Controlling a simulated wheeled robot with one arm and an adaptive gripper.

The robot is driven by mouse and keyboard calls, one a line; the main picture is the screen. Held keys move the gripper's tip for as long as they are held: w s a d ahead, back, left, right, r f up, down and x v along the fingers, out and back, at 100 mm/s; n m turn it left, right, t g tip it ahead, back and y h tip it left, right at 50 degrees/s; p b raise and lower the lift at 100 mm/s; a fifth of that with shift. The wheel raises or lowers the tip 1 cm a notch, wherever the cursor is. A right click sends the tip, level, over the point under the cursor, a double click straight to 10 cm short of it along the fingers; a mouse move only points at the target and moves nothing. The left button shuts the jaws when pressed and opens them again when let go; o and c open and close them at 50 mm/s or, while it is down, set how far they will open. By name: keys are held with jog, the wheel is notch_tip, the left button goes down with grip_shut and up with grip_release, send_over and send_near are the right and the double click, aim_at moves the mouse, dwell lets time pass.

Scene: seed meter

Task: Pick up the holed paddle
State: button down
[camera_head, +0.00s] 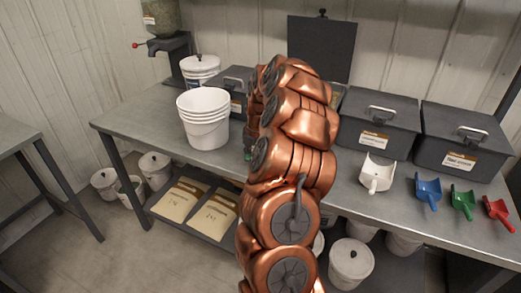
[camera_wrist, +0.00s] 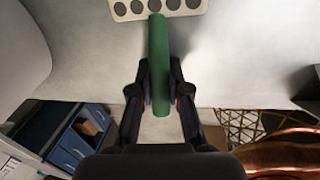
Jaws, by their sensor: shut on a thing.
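The holed paddle has a green handle (camera_wrist: 159,45) and a cream plate (camera_wrist: 140,10) with a row of dark round holes at the top of the wrist view. The plate is cut off by the picture's edge. My gripper (camera_wrist: 160,90) is shut on the handle, one finger on each side. The handle's near end sticks out between the fingers towards the palm. The grey bench top lies behind it; I cannot tell whether the paddle touches it. In the head view my copper arm hides the gripper and most of the paddle.
Stacked white buckets (camera_head: 204,118) stand on the bench (camera_head: 135,118) left of my arm. Grey lidded boxes (camera_head: 377,122) line the back right. A white scoop (camera_head: 376,174) and blue (camera_head: 428,191), green (camera_head: 463,202) and red (camera_head: 497,211) scoops lie at the right.

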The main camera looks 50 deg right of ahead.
jog(key=shift+r, duration=0.1)
dwell(0.3)
notch_tip(320, 180, up, 10)
jog(key=shift+f+b, duration=0.1)
jog(key=shift+b, duration=1)
jog(key=c, duration=1.7)
grip_release()
grip_shut()
